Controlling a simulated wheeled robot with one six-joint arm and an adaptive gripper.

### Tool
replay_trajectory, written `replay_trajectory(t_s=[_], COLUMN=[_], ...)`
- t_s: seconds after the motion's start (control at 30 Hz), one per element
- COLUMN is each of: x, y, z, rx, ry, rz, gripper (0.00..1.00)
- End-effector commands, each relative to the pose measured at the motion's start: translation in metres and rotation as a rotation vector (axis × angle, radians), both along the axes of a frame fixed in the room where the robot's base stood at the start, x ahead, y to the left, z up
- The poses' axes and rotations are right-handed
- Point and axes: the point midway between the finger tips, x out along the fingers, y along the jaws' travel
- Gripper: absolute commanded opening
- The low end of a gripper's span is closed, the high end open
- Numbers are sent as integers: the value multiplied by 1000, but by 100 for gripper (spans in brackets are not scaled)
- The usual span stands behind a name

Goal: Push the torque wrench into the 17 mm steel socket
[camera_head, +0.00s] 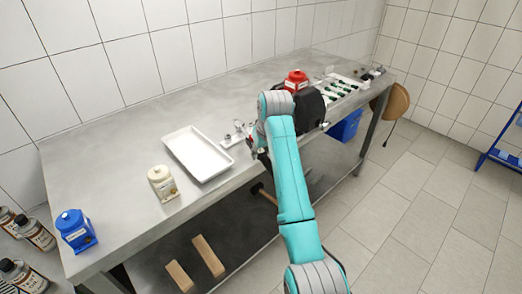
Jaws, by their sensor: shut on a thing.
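My turquoise arm reaches over the front edge of the bench. My gripper (254,145) is at its far end, small, dark and partly hidden by the arm. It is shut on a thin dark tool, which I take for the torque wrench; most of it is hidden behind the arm. Small metal pieces (238,129), which look like sockets, stand on a light holder just left of the gripper. They are too small to tell which is the 17 mm steel socket. Whether the wrench touches a socket cannot be seen.
An empty white tray (197,154) lies left of the gripper. A red container (296,80), a black device (309,109) and a tray with green-handled tools (340,88) are at the right.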

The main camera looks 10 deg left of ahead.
Motion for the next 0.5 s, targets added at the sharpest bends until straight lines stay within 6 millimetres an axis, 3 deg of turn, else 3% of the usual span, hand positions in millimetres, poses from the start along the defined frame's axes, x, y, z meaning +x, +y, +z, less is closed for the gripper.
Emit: replay_trajectory(t_s=[0.5], x=[1], y=[0], z=[-7], rx=[2], ry=[-4], rz=[0], gripper=[0])
